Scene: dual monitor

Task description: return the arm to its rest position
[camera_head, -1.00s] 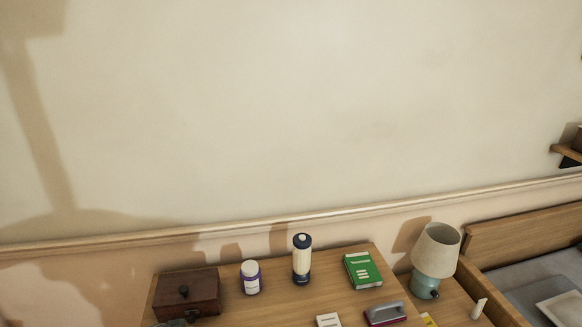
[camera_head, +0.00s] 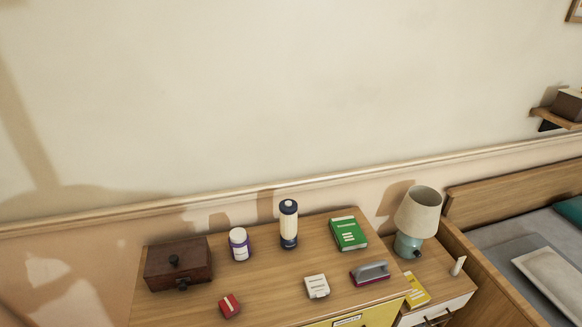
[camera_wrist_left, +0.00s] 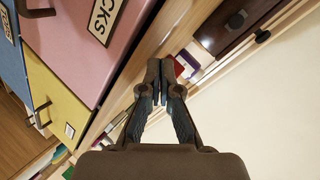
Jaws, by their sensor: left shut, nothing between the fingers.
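My left gripper (camera_wrist_left: 160,82) is in the left wrist view, with its fingertips together and nothing between them. Beyond its fingertips are the edge of the wooden dresser top and a red item (camera_wrist_left: 180,68). Neither of my arms nor grippers shows in the head view. The wooden dresser top (camera_head: 262,292) is in the lower middle of the head view. My right gripper is in no view.
A lamp (camera_head: 418,212) stands to the right, beside a bed (camera_head: 500,262).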

